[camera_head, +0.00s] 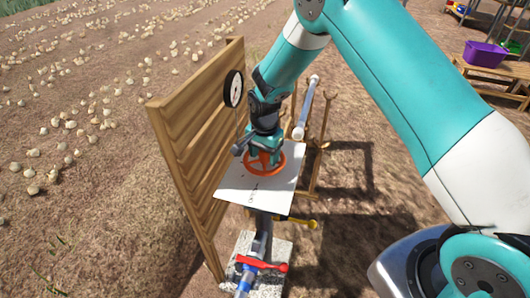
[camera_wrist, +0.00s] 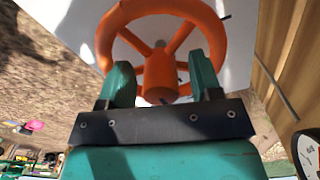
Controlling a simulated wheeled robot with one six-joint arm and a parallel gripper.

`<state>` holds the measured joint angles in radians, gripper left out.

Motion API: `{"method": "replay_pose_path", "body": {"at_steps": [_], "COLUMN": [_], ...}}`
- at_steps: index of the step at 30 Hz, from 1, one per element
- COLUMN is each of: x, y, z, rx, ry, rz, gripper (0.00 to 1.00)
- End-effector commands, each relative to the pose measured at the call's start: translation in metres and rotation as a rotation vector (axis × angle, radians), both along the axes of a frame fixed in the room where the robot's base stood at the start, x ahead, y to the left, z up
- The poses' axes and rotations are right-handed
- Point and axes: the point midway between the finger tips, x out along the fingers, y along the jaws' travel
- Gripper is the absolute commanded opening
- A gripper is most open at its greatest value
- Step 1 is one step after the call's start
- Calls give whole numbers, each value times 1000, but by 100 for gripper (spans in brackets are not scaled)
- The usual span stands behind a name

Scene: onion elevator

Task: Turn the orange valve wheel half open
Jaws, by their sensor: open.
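The orange valve wheel (camera_head: 278,163) lies over a white plate (camera_head: 252,187) on a pipe stand beside a wooden board. In the wrist view the wheel (camera_wrist: 221,48) fills the upper middle, with its spokes and hub visible. My gripper (camera_head: 264,158) is above the wheel, pointing down at it. In the wrist view its two teal fingers (camera_wrist: 160,75) are apart, one on each side of the hub, among the spokes. I cannot tell whether the fingers touch the spokes. My arm hides part of the wheel in the head view.
The wooden board (camera_head: 195,140) stands close on the left with a round gauge (camera_head: 234,89). A red lever (camera_head: 262,264) and a yellow lever (camera_head: 297,220) sit below the plate. A wooden rack (camera_head: 322,150) holding a grey tube stands behind. Open soil lies right.

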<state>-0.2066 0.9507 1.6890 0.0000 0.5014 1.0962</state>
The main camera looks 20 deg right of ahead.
Motion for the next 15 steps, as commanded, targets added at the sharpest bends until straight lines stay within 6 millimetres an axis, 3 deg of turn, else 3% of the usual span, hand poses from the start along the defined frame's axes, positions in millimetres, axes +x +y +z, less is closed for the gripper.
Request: {"method": "replay_pose_path", "body": {"at_steps": [5, 11, 15], "x": [0, 0, 0], "y": [0, 0, -1], "z": [0, 0, 0], "rx": [0, -1, -1], "ry": [0, 1, 1], "rz": [0, 0, 0], "gripper": [56, 10, 9]}}
